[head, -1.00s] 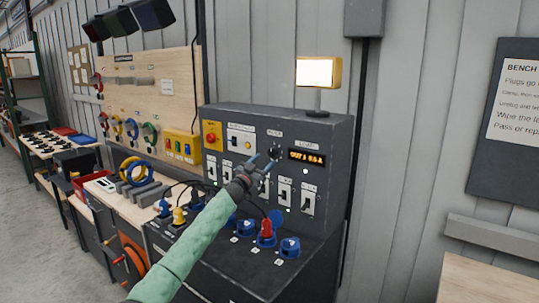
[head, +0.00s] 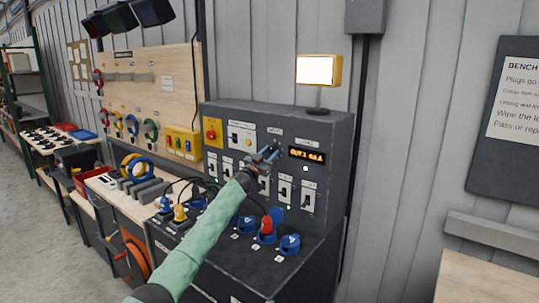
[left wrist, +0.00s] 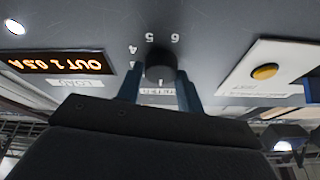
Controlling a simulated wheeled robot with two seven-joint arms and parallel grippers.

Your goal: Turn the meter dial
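The meter dial (left wrist: 160,66) is a dark round knob on the grey panel, with the numbers 4, 5 and 6 visible around it in the left wrist view. My left gripper (head: 268,154) is at the dial, hiding most of it in the head view. In the left wrist view its two blue fingers (left wrist: 160,78) straddle the knob, with a slim gap showing beside it; they look open. Which way the dial points is hard to tell. The orange display (head: 307,155) beside the dial reads about OUT 1 0.5A. My right gripper is not in view.
The panel stands on a dark bench unit (head: 250,262). Several switches (head: 285,190) sit below the dial. Blue sockets (head: 290,244) and a red plug (head: 266,226) are in front. A lit lamp (head: 319,70) stands on top. A yellow button plate (head: 242,138) is left of the dial.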

